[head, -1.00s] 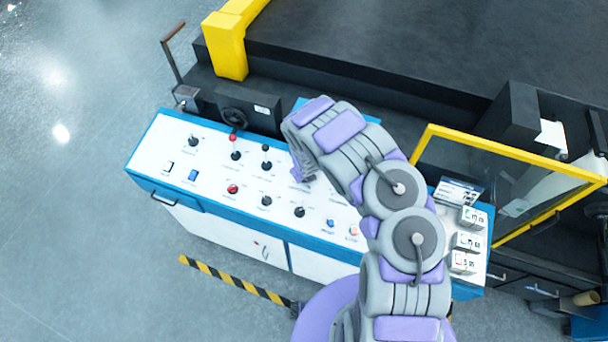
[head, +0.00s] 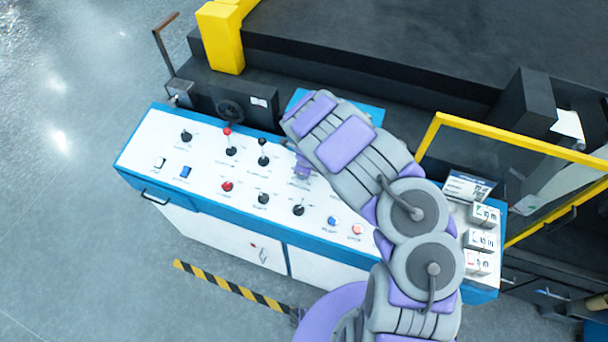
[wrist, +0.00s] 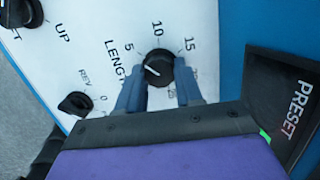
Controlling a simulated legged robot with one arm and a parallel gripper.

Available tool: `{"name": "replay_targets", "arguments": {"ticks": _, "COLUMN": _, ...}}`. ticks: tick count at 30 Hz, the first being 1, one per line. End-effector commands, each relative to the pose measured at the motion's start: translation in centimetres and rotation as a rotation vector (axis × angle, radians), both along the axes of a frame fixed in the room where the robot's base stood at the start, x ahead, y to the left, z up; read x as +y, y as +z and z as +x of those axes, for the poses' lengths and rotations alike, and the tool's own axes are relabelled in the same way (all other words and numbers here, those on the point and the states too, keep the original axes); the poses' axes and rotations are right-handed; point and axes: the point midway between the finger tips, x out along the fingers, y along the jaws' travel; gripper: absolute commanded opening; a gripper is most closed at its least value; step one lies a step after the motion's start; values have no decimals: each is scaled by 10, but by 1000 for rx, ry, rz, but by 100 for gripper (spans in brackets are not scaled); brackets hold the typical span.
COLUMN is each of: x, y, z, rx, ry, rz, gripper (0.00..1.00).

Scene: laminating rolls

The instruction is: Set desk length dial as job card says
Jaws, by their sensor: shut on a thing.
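The length dial (wrist: 158,65) is a round black knob on the white console panel in the wrist view. Its scale shows 5, 10 and 15, with fainter marks beyond 15. A white pointer mark sits on the knob's left side, roughly below the 5; its exact reading is unclear. My gripper (wrist: 160,76) is shut on the dial, one blue-grey finger on each side. In the head view my gripper (head: 303,172) is at the panel's upper middle and the dial is hidden. A card (head: 467,187) stands at the console's right; its print is too small to read.
Several other knobs and levers, including a red-topped lever (head: 228,133), stand to the left on the console (head: 150,140). White numbered blocks (head: 482,240) sit at its right. A dark PRESET plate (wrist: 290,105) is close to my gripper's right. A yellow-framed guard (head: 520,143) stands behind.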

Motion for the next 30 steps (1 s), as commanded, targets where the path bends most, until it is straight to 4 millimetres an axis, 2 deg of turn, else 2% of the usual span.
{"name": "replay_targets", "arguments": {"ticks": 3, "x": 0, "y": 1, "z": 5, "rx": -13, "ry": 23, "rz": -5, "gripper": 5}}
{"name": "replay_targets", "arguments": {"ticks": 23, "x": 1, "y": 2, "z": 3, "rx": -4, "ry": 55, "rz": -8, "gripper": 5}}
{"name": "replay_targets", "arguments": {"ticks": 24, "x": 1, "y": 2, "z": 3, "rx": -4, "ry": 55, "rz": -8, "gripper": 37}}
{"name": "replay_targets", "arguments": {"ticks": 30, "x": 0, "y": 2, "z": 1, "rx": -1, "ry": 55, "rz": -9, "gripper": 56}}
